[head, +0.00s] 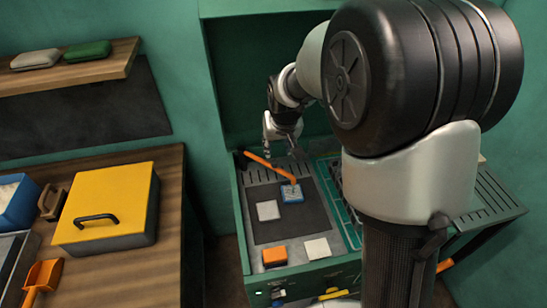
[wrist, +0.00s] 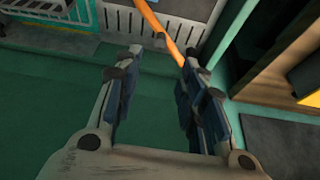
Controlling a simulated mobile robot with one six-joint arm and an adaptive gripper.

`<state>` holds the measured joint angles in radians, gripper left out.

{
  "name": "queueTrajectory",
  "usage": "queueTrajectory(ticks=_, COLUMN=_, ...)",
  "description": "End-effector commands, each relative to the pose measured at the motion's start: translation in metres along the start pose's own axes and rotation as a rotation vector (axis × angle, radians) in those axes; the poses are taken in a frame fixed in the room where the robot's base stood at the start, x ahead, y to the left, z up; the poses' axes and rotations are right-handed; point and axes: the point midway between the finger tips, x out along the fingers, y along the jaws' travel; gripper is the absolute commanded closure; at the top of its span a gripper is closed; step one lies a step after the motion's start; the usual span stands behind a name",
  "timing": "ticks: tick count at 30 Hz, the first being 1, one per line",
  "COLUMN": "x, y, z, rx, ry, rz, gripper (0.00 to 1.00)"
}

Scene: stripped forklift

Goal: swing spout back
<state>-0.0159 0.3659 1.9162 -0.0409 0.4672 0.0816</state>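The orange spout (head: 272,167) slants over the work surface in the head view, from a blue-based mount (head: 291,193) up to a dark tip at the left. In the wrist view the spout (wrist: 157,22) comes in from the top and runs down to beside the right finger. My gripper (head: 284,149) is just above and behind the spout in the head view. In the wrist view my gripper (wrist: 158,65) is open, its two fingers well apart, with nothing held between them. I cannot tell whether the right finger touches the spout.
The green unit holds a dark mat (head: 286,225), pale square pads and an orange block (head: 274,256). A wooden bench (head: 120,275) at the left carries a yellow-lidded box (head: 105,205) and an orange scoop (head: 43,277). A shelf (head: 75,72) is above. Green walls stand behind.

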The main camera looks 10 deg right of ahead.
Motion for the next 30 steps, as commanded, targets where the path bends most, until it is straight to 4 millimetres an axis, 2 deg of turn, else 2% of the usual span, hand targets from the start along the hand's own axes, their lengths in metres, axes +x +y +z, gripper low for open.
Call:
queueTrajectory(ticks=1, x=0.015, y=0.000, z=0.002, rx=0.000, ry=-0.004, rz=0.000, gripper=0.63)
queueTrajectory(ticks=6, x=0.052, y=0.000, z=0.002, rx=0.000, ry=-0.004, rz=0.000, gripper=0.63)
queueTrajectory(ticks=12, x=0.091, y=0.000, z=0.002, rx=0.000, ry=-0.003, rz=0.000, gripper=0.63)
queueTrajectory(ticks=15, x=0.104, y=0.000, z=0.001, rx=0.000, ry=-0.002, rz=0.000, gripper=0.63)
queueTrajectory(ticks=21, x=0.116, y=0.000, z=0.001, rx=0.000, ry=-0.001, rz=0.000, gripper=0.63)
queueTrajectory(ticks=30, x=0.116, y=0.000, z=0.000, rx=0.000, ry=0.000, rz=0.000, gripper=0.64)
